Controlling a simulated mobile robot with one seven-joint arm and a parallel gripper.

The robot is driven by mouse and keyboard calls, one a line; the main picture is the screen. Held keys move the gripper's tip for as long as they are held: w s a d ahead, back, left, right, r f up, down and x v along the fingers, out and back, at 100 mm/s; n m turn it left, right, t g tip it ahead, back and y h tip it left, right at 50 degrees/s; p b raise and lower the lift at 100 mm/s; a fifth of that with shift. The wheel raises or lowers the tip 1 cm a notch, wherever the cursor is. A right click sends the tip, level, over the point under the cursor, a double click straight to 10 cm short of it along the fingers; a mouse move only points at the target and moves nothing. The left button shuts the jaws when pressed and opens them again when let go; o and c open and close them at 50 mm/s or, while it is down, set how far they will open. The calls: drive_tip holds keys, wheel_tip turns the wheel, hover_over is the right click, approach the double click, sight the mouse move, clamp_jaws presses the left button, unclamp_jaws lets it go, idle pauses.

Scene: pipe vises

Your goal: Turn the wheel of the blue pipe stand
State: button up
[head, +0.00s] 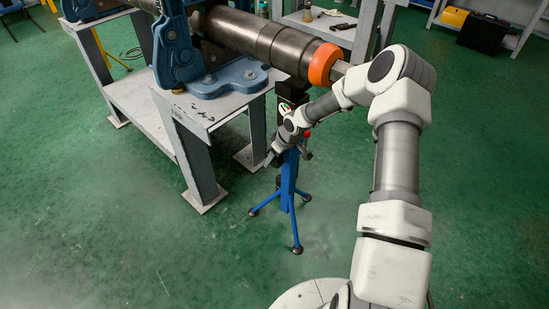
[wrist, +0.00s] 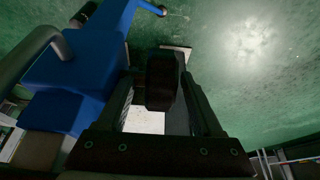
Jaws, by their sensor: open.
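The blue pipe stand (head: 289,180) stands on its tripod legs under the orange-ended pipe in the head view. Its blue body (wrist: 75,75) fills the left of the wrist view. My gripper (head: 272,157) is at the upper part of the stand, on its left side in the head view. In the wrist view my gripper (wrist: 162,95) is open, its two dark fingers on either side of a dark, rounded block (wrist: 161,82), which looks like the wheel seen edge-on. I cannot tell whether the fingers touch it. The wheel is not clear in the head view, where my wrist covers that area.
A long metal pipe (head: 262,40) with an orange end ring (head: 324,64) lies above the stand, held by a blue vise (head: 185,60). The vise's grey table (head: 190,105) stands close left of my gripper. The green floor in front is clear.

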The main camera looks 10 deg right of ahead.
clamp_jaws()
idle(0.5)
